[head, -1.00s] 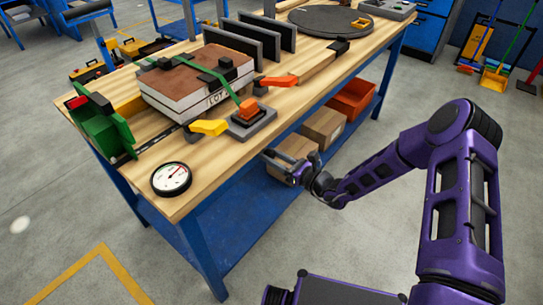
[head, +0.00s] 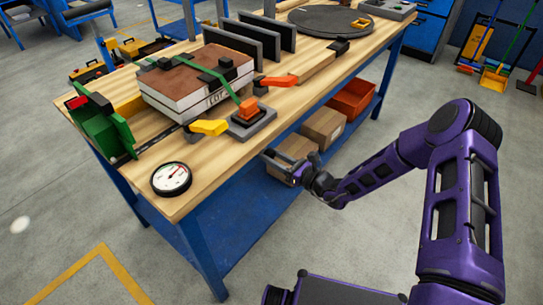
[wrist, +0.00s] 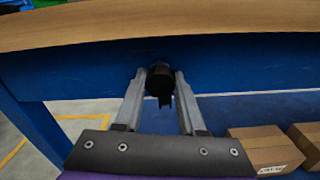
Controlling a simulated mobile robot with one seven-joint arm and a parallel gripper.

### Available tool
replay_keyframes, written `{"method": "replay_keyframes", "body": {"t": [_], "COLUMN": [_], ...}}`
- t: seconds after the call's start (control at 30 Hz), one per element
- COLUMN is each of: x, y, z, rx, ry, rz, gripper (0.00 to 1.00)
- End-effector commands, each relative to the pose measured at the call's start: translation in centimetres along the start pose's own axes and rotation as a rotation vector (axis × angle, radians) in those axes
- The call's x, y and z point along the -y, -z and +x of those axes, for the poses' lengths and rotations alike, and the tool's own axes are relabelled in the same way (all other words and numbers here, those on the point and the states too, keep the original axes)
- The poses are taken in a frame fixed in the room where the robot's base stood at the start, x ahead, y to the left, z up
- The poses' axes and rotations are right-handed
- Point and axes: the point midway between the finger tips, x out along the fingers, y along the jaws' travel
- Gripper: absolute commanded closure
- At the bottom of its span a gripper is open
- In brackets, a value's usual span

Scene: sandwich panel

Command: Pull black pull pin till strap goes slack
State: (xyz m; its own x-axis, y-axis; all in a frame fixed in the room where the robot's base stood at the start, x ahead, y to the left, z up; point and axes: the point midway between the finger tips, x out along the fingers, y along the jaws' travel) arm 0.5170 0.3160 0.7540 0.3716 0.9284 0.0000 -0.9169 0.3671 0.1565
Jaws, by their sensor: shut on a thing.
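In the wrist view, the black pull pin (wrist: 160,84) is a short, dark, round-headed piece between my fingertips, in front of the blue apron under the tabletop edge. My gripper (wrist: 160,76) is shut on it. In the head view, my gripper (head: 282,166) is low beside the bench's front edge, and the pin cannot be made out there. The green strap (head: 231,90) runs over the stacked panel (head: 207,75) on the bench, down to an orange buckle (head: 249,110) on a grey base. The strap looks straight and taut across the panel.
A yellow lever (head: 209,127), an orange-red handle (head: 279,81) and a round dial gauge (head: 171,179) lie on the wooden bench (head: 225,156). Cardboard boxes (head: 323,128) and an orange bin (head: 352,98) stand on the lower shelf. The floor in front is clear.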

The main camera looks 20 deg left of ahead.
Motion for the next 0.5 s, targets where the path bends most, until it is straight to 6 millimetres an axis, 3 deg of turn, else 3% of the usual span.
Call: {"method": "replay_keyframes", "body": {"t": [0.27,0.5], "x": [0.1,0.0], "y": [0.0,0.0], "z": [-0.2,-2.5], "rx": [-0.001,-0.001], "ry": [0.001,0.001], "rz": [-0.001,-0.001], "gripper": [1.0,1.0]}}
